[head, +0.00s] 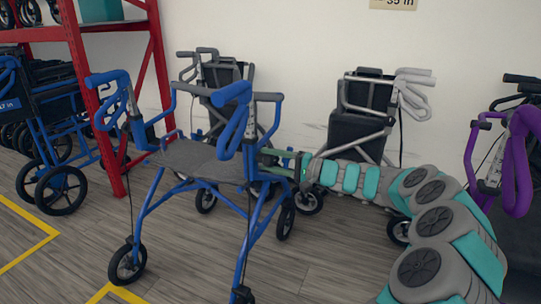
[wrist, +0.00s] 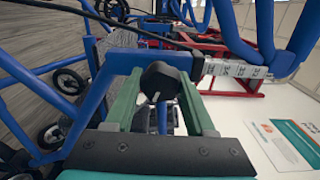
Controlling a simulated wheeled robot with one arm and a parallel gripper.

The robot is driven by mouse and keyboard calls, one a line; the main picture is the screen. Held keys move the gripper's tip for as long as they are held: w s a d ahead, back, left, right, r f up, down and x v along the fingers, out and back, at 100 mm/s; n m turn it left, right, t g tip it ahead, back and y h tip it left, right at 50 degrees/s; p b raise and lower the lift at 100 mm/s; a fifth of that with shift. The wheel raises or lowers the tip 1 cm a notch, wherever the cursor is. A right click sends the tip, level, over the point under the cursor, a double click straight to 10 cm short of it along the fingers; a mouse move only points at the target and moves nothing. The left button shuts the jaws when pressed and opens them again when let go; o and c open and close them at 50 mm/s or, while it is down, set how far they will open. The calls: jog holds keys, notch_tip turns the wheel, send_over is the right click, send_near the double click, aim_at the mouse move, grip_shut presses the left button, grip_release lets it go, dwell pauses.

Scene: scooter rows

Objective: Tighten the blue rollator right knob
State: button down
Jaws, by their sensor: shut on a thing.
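The blue rollator (head: 235,225) stands upright in the middle of the head view, with a dark seat and blue handles. Its blue frame (wrist: 95,68) fills much of the wrist view, with a white marked height scale (wrist: 235,69) on one tube. The black knob (wrist: 160,80) sits beside that scale, between the green fingers of my gripper (wrist: 159,86). My gripper (head: 272,153) reaches in from the right, at the rollator's right-hand post in the head view, and is shut on the knob. The knob itself is hidden in the head view.
Two grey rollators (head: 357,128) stand behind, against the wall. A purple rollator (head: 518,165) is close on the right, beside my arm. A red shelf (head: 80,75) and dark blue rollators (head: 45,125) are at left. Yellow lines (head: 28,258) mark the floor.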

jog(key=m+p, duration=0.2)
jog(key=m, duration=0.1)
jog(key=shift+r+m+p, duration=0.1)
jog(key=shift+m+p, duration=0.25)
jog(key=shift+m, duration=0.05)
jog(key=m+p, duration=0.2)
jog(key=m, duration=0.1)
jog(key=shift+m+p, duration=0.3)
jog(key=shift+p, duration=0.1)
jog(key=m+p, duration=0.2)
jog(key=m, duration=0.1)
jog(key=shift+m, duration=1.7)
jog(key=shift+f, duration=0.2)
jog(key=shift+c, duration=1.2)
grip_release()
jog(key=v, duration=0.8)
